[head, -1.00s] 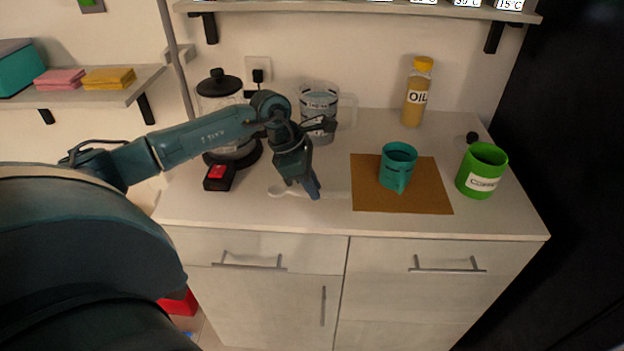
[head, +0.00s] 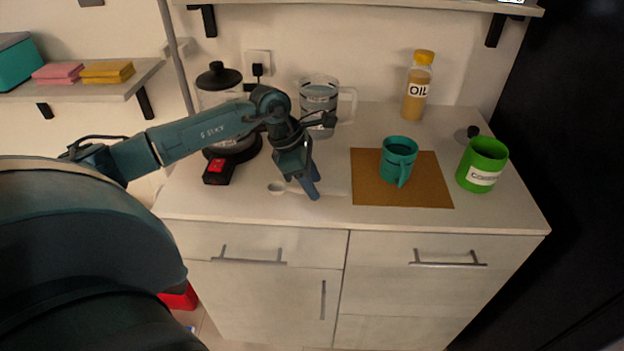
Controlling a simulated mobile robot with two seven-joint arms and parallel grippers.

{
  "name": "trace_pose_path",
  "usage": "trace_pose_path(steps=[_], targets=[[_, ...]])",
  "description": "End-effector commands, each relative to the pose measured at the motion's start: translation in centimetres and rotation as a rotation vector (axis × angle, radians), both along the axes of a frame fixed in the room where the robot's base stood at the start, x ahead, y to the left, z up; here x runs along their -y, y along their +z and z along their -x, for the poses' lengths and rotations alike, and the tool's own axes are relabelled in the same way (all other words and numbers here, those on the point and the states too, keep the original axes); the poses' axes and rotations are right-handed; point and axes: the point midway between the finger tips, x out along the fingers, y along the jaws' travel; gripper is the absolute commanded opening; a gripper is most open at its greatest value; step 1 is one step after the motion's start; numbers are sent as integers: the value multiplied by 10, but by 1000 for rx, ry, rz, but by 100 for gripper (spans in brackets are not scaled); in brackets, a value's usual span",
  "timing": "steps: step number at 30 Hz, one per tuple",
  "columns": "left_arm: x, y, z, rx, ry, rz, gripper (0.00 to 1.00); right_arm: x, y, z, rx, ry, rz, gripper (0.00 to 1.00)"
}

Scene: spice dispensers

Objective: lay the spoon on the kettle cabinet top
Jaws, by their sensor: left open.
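A pale spoon (head: 277,187) lies on the white kettle cabinet top (head: 230,205), its bowl to the left and its handle running right, partly behind my gripper. My left gripper (head: 313,187) points down over the spoon's handle, with its fingers apart. I cannot tell whether the fingers touch the handle. My right gripper is not in the view.
The kettle (head: 228,130) stands behind left, near a black and red box (head: 217,172). A measuring jug (head: 322,95) is behind my gripper. A teal mug (head: 398,160) stands on a brown mat (head: 430,195). An oil bottle (head: 417,90) and green canister (head: 482,165) are right.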

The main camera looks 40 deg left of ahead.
Motion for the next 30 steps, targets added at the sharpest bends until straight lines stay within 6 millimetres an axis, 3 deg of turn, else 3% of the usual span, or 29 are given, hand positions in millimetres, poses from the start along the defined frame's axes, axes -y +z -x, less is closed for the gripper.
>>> trace_pose_path(steps=[5, 18, 24, 30], targets=[[-9, 21, 4, 5, 1, -3, 40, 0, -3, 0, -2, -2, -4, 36], [-38, 105, 22, 4, 2, -2, 40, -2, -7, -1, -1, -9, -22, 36], [-42, 119, 25, 2, 1, 0, 40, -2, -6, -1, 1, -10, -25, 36], [-43, 121, 26, 1, 0, 0, 40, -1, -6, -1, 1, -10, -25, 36]])
